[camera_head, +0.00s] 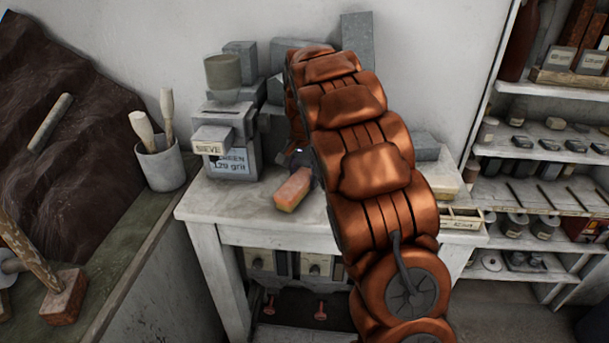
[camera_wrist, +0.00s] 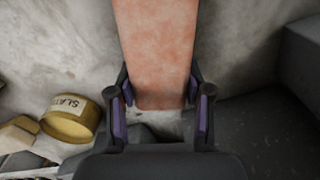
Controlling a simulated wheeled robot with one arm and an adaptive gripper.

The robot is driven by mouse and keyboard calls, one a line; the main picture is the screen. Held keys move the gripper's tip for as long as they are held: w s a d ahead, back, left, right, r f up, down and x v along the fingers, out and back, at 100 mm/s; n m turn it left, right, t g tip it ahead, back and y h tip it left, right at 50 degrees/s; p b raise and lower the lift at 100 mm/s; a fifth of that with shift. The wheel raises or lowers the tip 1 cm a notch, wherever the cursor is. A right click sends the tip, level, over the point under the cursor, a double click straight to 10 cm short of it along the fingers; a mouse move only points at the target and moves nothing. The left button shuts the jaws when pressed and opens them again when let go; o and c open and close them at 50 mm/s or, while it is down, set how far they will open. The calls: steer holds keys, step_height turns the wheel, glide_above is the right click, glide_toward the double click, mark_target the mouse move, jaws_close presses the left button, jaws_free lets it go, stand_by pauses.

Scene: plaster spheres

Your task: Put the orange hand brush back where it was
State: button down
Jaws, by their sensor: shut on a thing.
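The orange hand brush (camera_head: 292,190) shows in the head view as a short, worn orange-pink block over the small white table (camera_head: 250,212). In the wrist view the brush (camera_wrist: 155,45) is a wide flat orange-pink piece running from the top edge down between the fingers. My gripper (camera_wrist: 160,98) is shut on it, one finger on each side. In the head view my gripper (camera_head: 302,162) is mostly hidden behind my copper arm. Bristles cannot be made out, and I cannot tell if the brush touches the tabletop.
A grey sieve machine (camera_head: 232,140) and grey blocks (camera_head: 241,58) stand behind the brush. A pot with wooden tools (camera_head: 160,165) is on the left bench. Shelves (camera_head: 545,165) with small items stand right. A yellow labelled tin (camera_wrist: 70,120) is lower left in the wrist view.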

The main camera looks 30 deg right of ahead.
steer(key=shift+f, duration=0.2)
steer(key=shift+c, duration=2.4)
jaws_free()
steer(key=shift+r, duration=0.1)
step_height(320, 180, up, 11)
steer(key=b, duration=0.3)
steer(key=shift+r, duration=0.5)
steer(key=shift+r, duration=0.1)
steer(key=shift+s+a, duration=0.1)
steer(key=shift+s, duration=0.05)
